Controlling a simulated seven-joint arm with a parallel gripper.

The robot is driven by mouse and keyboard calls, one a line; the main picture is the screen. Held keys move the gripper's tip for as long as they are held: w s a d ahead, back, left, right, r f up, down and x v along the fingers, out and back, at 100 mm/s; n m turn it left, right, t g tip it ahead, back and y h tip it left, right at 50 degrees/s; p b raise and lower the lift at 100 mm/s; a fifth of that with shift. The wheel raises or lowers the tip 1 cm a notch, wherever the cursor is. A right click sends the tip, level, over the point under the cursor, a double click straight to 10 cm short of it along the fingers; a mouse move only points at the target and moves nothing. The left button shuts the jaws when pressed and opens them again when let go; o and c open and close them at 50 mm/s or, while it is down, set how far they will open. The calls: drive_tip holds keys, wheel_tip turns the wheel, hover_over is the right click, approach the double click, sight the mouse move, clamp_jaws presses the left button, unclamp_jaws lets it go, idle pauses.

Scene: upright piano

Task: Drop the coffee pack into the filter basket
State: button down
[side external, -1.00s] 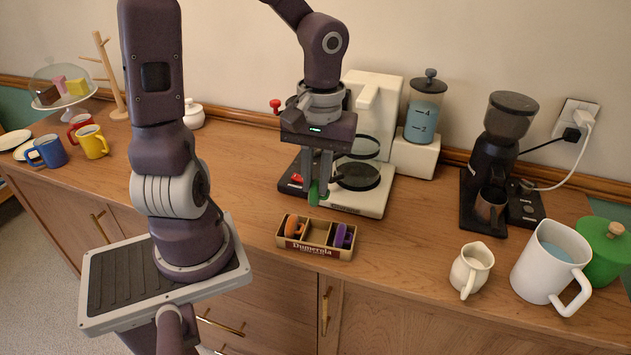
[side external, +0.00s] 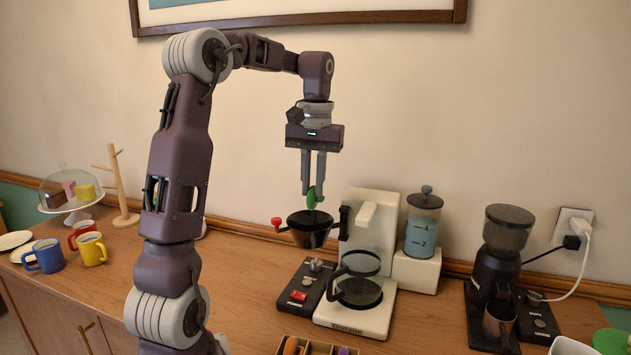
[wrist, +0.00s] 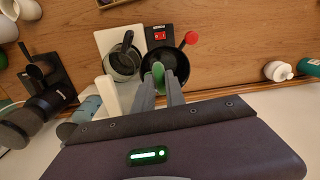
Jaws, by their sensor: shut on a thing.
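The green coffee pack (side external: 312,198) is held between the fingertips of my gripper (side external: 313,186), which is shut on it. The black filter basket (side external: 309,230), with a red knob on its left, is swung out at the left of the white coffee maker (side external: 374,225). The pack is right over the basket's opening; in the side view its lower end is near the rim. In the wrist view the pack (wrist: 158,72) also appears over the basket (wrist: 172,66). I cannot tell whether it dips below the rim.
A glass carafe (side external: 358,285) sits on the coffee maker's base. A box with an orange and a purple pack (side external: 343,351) is at the front edge. A grinder (side external: 497,260) stands right, mugs (side external: 88,249) left. Counter left of the basket is clear.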

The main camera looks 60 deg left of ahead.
sight(313, 187)
drive_tip(key=shift+f, duration=1.35)
drive_tip(key=c, duration=1.3)
unclamp_jaws()
wheel_tip(313, 187, up, 7)
drive_tip(key=shift+w+f, duration=0.15)
drive_tip(key=shift+f, duration=0.05)
drive_tip(key=shift+d+r, duration=0.1)
drive_tip(key=shift+r, duration=0.15)
